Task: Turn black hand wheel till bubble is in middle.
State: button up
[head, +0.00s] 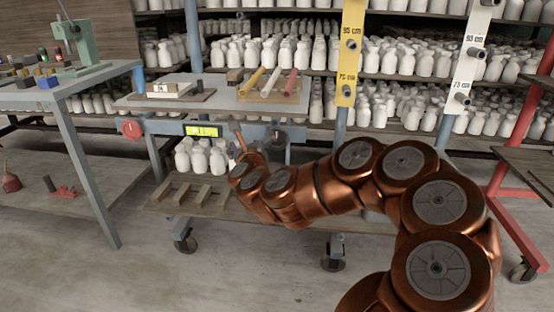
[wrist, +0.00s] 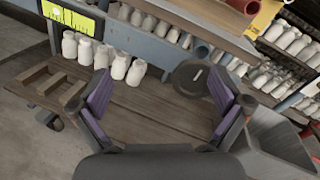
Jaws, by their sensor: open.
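The black hand wheel (wrist: 190,78) is a dark disc with a short pale mark, at the right of centre in the wrist view. In the head view it seems to show as a dark round shape (head: 279,137) just beyond my gripper (head: 241,142). My gripper is open, its two purple-padded fingers (wrist: 160,95) spread wide with nothing between the pads. The wheel lies ahead of the fingers, nearer the right one, and looks apart from them. The yellow-green level vial (head: 202,130) is on the cart's front rail; it also shows at the wrist view's top left (wrist: 69,14).
A red wheel (head: 131,129) is at the rail's left end. White bottles (wrist: 118,66) stand on the cart's lower wooden shelf (wrist: 140,98), beside a slatted wooden rack (head: 197,194). Rolls and a block lie on the cart top. A workbench (head: 70,93) stands left; bottle shelves fill the back.

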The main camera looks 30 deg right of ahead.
aim_at(277, 140)
jog(key=s+d+f+m+g+h+b, duration=0.2)
jog(key=d+f+m+h, duration=0.1)
jog(key=d+f+m, duration=0.25)
jog(key=shift+n, duration=0.25)
jog(key=shift+d+r+b+x, duration=0.15)
jog(key=shift+b+x, duration=0.15)
jog(key=shift+x, duration=1.05)
jog(key=shift+r+b+x, duration=0.15)
jog(key=shift+b+x, duration=0.1)
jog(key=shift+x, duration=1.1)
jog(key=shift+d+r+b+x, duration=0.15)
jog(key=shift+b+x, duration=0.15)
jog(key=shift+x, duration=1.05)
jog(key=shift+s+a, duration=0.1)
jog(key=shift+s, duration=0.05)
jog(key=shift+c, duration=0.3)
jog(key=c, duration=1)
jog(key=shift+n, duration=0.4)
